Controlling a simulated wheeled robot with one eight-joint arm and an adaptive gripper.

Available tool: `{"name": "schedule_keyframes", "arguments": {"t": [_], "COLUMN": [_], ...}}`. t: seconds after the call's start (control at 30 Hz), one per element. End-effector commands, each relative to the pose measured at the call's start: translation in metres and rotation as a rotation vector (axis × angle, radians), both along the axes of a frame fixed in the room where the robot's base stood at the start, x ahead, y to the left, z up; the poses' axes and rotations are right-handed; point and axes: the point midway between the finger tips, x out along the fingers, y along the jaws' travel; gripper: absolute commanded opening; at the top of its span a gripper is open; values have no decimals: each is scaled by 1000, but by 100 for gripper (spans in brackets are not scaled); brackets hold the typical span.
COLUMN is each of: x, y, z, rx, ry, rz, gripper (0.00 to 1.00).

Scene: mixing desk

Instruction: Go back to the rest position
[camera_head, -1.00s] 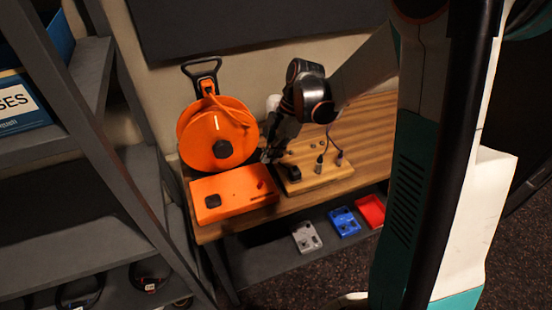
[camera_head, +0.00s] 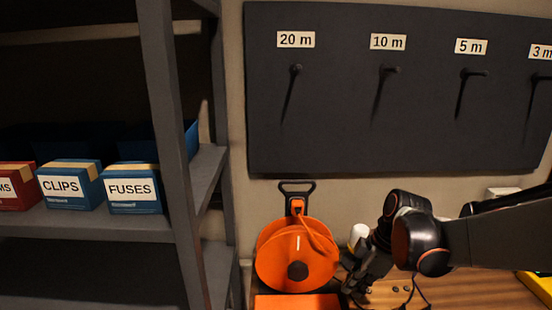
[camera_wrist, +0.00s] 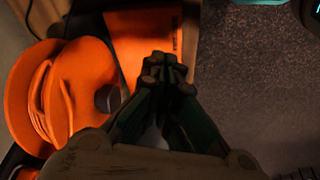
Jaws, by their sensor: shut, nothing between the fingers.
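My gripper (camera_head: 352,287) hangs low over the wooden desk (camera_head: 470,288), just right of the orange cable reel (camera_head: 285,258). My arm comes in from the right edge of the head view. In the wrist view my gripper (camera_wrist: 167,65) has its fingertips together, with nothing between them. The reel (camera_wrist: 20,95) is on the left there, and an orange box (camera_wrist: 140,40) lies beyond the fingertips. Whether the fingertips touch anything I cannot tell.
A dark panel (camera_head: 400,130) with labelled pegs hangs on the wall behind. A grey shelf (camera_head: 170,150) with boxes labelled CLIPS (camera_head: 68,185) and FUSES (camera_head: 130,188) stands at left. A white object (camera_head: 358,236) is close behind my gripper. Dark floor (camera_wrist: 260,80) shows in the wrist view.

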Motion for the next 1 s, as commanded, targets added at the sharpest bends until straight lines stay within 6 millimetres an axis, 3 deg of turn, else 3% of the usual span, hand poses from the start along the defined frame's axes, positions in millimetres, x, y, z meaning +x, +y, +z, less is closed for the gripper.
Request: {"name": "schedule_keyframes", "arguments": {"t": [0.2, 0.5, 0.8, 1.0], "x": [-35, -82, -128, -146], "y": [5, 5, 3, 2], "z": [29, 53, 58, 56], "rx": [-32, -7, 102, 184], "ry": [-36, -116, -214, -256], "rz": [-294, -689, -1047, -1204], "gripper": [0, 0, 0, 0]}}
